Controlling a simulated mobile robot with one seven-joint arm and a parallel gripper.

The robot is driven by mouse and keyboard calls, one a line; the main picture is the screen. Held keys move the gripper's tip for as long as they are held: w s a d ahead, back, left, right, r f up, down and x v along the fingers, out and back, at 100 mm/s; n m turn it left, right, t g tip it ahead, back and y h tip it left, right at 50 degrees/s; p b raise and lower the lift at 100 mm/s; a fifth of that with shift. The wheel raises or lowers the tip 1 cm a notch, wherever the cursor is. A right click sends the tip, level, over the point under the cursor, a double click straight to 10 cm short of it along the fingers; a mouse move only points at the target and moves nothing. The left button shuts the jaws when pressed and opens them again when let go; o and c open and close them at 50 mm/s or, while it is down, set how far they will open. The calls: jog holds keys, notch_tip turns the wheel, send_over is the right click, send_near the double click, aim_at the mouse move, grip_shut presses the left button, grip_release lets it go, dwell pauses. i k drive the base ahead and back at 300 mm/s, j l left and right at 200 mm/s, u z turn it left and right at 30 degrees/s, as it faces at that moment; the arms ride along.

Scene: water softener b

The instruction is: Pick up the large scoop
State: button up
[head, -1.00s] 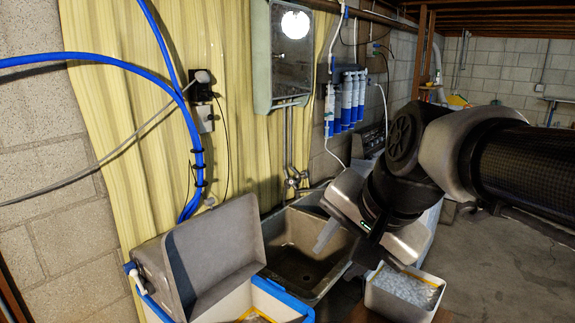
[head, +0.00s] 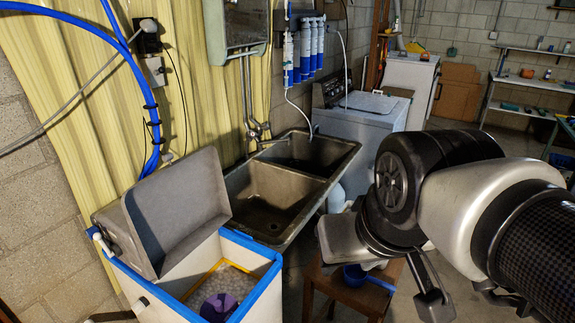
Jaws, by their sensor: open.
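A purple scoop (head: 218,306) lies in the open blue-rimmed bin (head: 262,262) at the bottom of the head view; only its rounded top shows. A blue scoop (head: 356,274) with a blue handle rests on the wooden stool (head: 345,294). I cannot tell from this view which scoop is the large one. My gripper (head: 432,300) is at the lower right, open, just right of the stool. One dark finger shows; my wrist hides much of the rest. No scoop is seen between its jaws.
The bin's grey lid (head: 180,210) stands raised. A double sink (head: 275,190) is behind the stool, with a washing machine (head: 360,125) farther back. Blue hoses hang on the left wall. Shelves (head: 530,85) stand at the far right, past open floor.

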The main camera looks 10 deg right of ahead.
aim_at(354, 277)
jog(key=z, duration=0.65)
jog(key=u, duration=1.55)
jog(key=z, duration=1.3)
jog(key=l+z, duration=0.15)
jog(key=i+l+u, duration=0.15)
jog(key=l, duration=0.2)
jog(key=l+u, duration=0.15)
jog(key=l, duration=0.15)
jog(key=i+l+u, duration=0.15)
jog(key=l, duration=0.2)
